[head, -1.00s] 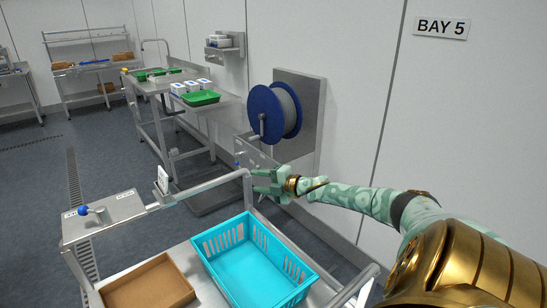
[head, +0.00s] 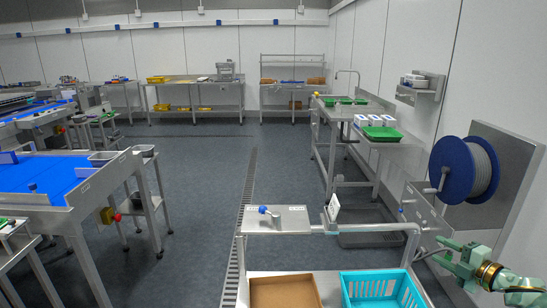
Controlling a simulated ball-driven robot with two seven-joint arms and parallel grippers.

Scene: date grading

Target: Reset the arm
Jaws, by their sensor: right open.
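My right gripper (head: 447,252) shows at the lower right of the head view, pale green with a gold ring at its wrist. Its fingers point left and are apart, with nothing between them. It is to the right of the cart's upright rail and below the blue hose reel (head: 466,170). Most of my right arm is outside the frame. My left gripper is not in view.
A steel cart (head: 277,219) stands in front, holding a turquoise crate (head: 380,285) and a brown tray (head: 285,291). A blue-topped conveyor (head: 45,177) is at left. A steel sink table (head: 345,112) stands along the right wall. The middle floor (head: 200,180) is clear.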

